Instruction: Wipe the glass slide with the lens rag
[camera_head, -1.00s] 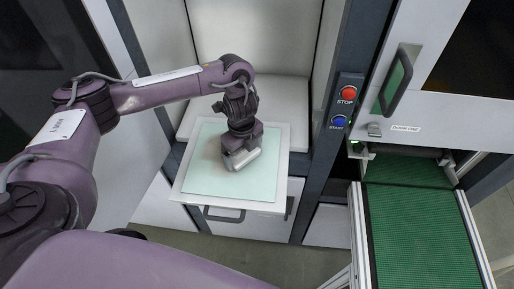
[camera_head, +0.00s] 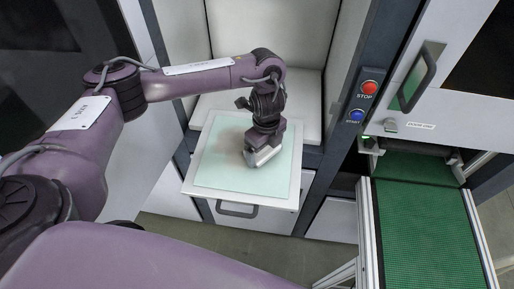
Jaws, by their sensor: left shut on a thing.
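The glass slide (camera_head: 220,165) is a pale green square pane lying flat in a white frame on a pulled-out drawer. My left gripper (camera_head: 264,150) points down over the right half of the slide. It is shut on a light grey thing, which I take to be the lens rag (camera_head: 264,156). The rag appears to touch the slide, though its underside is hidden. A faint brownish smudge shows on the pane left of the gripper. My right gripper is not in view.
A white-walled recess stands behind the slide. A dark post with a red STOP button (camera_head: 369,88) and a blue START button (camera_head: 357,115) rises to the right. A green conveyor belt (camera_head: 425,230) runs at the right. A drawer handle (camera_head: 238,211) is below the slide.

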